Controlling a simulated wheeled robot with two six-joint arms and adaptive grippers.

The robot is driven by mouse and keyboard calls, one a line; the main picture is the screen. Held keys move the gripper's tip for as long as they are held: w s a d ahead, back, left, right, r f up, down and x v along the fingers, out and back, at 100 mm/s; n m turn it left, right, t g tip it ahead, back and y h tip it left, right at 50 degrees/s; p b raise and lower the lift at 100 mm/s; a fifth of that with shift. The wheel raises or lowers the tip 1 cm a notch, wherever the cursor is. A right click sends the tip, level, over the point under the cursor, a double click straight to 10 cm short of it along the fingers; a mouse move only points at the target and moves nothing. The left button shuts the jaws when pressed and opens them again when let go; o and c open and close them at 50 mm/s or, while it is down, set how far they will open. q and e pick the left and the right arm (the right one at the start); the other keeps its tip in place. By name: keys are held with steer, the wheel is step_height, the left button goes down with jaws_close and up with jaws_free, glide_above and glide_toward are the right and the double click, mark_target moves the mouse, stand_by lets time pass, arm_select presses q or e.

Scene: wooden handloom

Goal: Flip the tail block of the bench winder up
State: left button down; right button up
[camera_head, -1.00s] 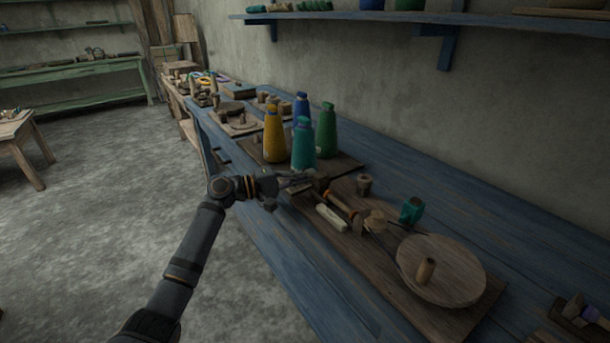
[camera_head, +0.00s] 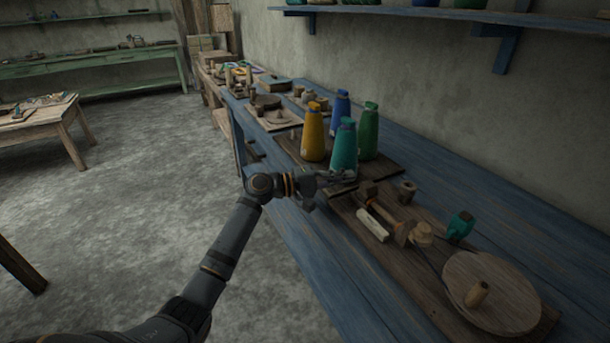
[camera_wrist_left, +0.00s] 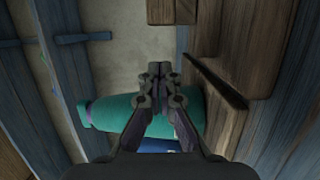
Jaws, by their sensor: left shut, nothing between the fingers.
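The bench winder stands on a dark wooden board (camera_head: 405,285) on the blue bench, with a round wooden wheel (camera_head: 500,288) at its near end. A small brown block at the winder's far end, seemingly the tail block (camera_head: 368,189), sits beyond the orange-brown spindle (camera_head: 384,214). I cannot tell its tilt clearly. My left gripper (camera_head: 350,178) is shut and empty, just left of that block, close to the teal cone. In the left wrist view, the shut fingertips (camera_wrist_left: 160,70) point past the teal cone (camera_wrist_left: 110,113); no contact is clear. My right gripper is not in view.
Yellow (camera_head: 314,134), blue (camera_head: 340,108) and green (camera_head: 368,132) cones stand close behind the gripper. A white piece (camera_head: 372,226), a small wooden cup (camera_head: 407,190) and a teal item (camera_head: 460,226) lie around the winder.

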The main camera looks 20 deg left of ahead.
arm_select(q)
steer(key=a, duration=0.1)
steer(key=s+a, duration=0.1)
steer(key=a+f, duration=0.1)
steer(key=a, duration=0.1)
steer(key=shift+s, duration=0.25)
steer(key=s, duration=0.1)
steer(key=s+a+r, duration=0.1)
steer(key=shift+s+a, duration=0.1)
steer(key=shift+s, duration=0.3)
steer(key=v, duration=0.3)
steer(key=shift+a+b, duration=0.2)
steer(key=shift+b, duration=0.1)
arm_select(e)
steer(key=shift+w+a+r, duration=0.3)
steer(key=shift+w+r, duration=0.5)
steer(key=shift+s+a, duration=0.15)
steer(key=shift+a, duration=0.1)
